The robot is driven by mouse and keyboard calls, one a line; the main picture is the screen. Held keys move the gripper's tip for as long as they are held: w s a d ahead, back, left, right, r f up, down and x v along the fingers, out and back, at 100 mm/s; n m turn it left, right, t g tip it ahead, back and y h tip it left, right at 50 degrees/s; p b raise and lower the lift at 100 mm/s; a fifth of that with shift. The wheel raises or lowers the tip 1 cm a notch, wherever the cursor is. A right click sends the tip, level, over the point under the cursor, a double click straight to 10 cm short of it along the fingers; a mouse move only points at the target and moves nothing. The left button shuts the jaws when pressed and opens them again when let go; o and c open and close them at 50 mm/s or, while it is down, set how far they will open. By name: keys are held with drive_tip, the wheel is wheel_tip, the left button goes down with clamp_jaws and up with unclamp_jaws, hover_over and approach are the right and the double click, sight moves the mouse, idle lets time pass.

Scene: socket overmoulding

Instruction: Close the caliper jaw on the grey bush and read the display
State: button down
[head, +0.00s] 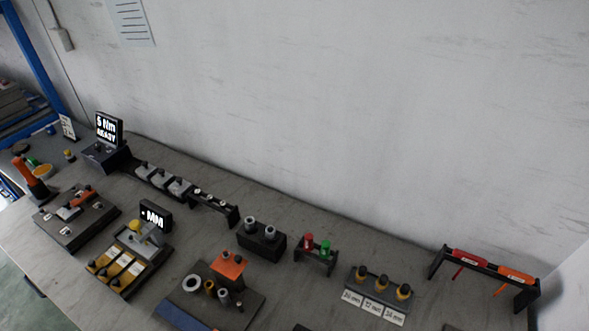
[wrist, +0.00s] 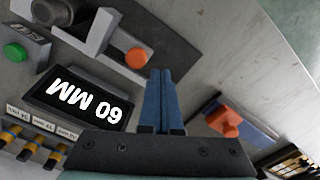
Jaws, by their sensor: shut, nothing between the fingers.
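The caliper (wrist: 98,35) shows at the top left of the wrist view, with an upright grey jaw and an orange knob (wrist: 137,57) on its dark base. A rounded grey piece (wrist: 47,10) is cut off at the top edge; I cannot tell whether it is the grey bush. The display (wrist: 77,98) beside the caliper reads 60 MM, upside down in this view. My gripper (wrist: 160,73) is shut and empty, its blue fingers to the right of the display and below the knob in the picture. The head view does not show my gripper or this caliper.
A green button (wrist: 15,52) is left of the caliper. Yellow plug gauges (head: 378,285) with white cards stand on a rack. An orange block (head: 228,265) stands on a dark board, and another display (head: 155,216) shows MM.

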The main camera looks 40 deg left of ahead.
drive_tip(key=shift+f, duration=0.15)
drive_tip(key=shift+f+b, duration=0.85)
drive_tip(key=shift+f, duration=0.6)
drive_tip(key=shift+w+d+p, duration=0.25)
drive_tip(key=shift+d+p, duration=0.15)
drive_tip(key=shift+d, duration=0.7)
drive_tip(key=shift+w+d+p, duration=0.2)
drive_tip(key=shift+d+p, duration=0.15)
drive_tip(key=shift+d, duration=0.75)
drive_tip(key=shift+a, duration=0.25)
idle(0.4)
drive_tip(key=shift+s+a, duration=0.1)
drive_tip(key=shift+a, duration=0.25)
drive_tip(key=shift+r, duration=0.1)
drive_tip(key=shift+a+r+p, duration=0.1)
drive_tip(key=shift+r+p, duration=0.1)
drive_tip(key=shift+p, duration=0.25)
wheel_tip(320, 180, up, 8)
drive_tip(key=p, duration=0.7)
drive_tip(key=shift+a+f+p, duration=0.1)
drive_tip(key=shift+f+p, duration=0.15)
drive_tip(key=shift+p, duration=0.1)
